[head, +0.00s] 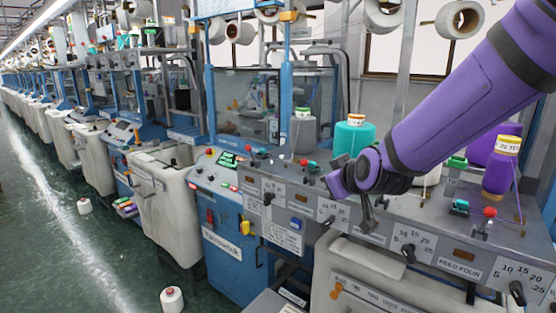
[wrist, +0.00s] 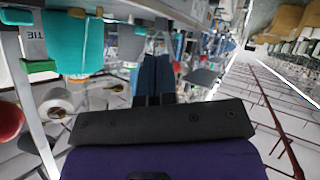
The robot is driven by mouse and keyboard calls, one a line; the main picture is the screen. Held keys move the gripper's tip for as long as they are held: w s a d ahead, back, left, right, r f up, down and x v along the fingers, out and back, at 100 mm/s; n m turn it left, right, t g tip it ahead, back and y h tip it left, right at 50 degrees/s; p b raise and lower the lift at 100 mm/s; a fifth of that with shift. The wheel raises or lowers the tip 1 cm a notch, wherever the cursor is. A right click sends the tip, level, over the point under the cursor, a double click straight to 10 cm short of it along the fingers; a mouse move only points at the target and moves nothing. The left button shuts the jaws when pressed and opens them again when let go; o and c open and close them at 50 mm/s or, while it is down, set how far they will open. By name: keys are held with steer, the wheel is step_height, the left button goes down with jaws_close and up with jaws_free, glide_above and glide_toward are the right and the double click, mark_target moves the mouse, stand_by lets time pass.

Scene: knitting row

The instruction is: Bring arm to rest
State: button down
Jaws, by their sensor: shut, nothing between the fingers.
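My purple arm (head: 450,100) reaches in from the upper right in the head view. My gripper (head: 369,222) hangs at its end, in front of the machine panel with the dials, with nothing seen in it. In the wrist view the two dark fingers of my gripper (wrist: 151,62) lie side by side, shut and empty. I cannot tell how far the gripper is from the panel.
A teal yarn cone (head: 354,137) stands on the machine behind my wrist. A purple yarn cone (head: 501,170) stands at the right. Knobs and levers line the panel (head: 440,235). A white bin (head: 165,205) stands left; the green aisle floor (head: 50,230) holds small cones.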

steer(key=s+d+r+m+g+h, duration=0.1)
steer(key=s+d+r+m+g, duration=0.1)
steer(key=s+d, duration=0.4)
steer(key=s+d+r+m+g+h, duration=0.1)
steer(key=s+d, duration=0.4)
steer(key=s, duration=0.8)
steer(key=s+d+r+m+g+h, duration=0.1)
steer(key=s+d+r+m+g, duration=0.2)
steer(key=s+d, duration=0.3)
steer(key=s+r+m, duration=0.1)
steer(key=s, duration=0.2)
steer(key=shift+s+d+r, duration=0.15)
steer(key=shift+d, duration=0.15)
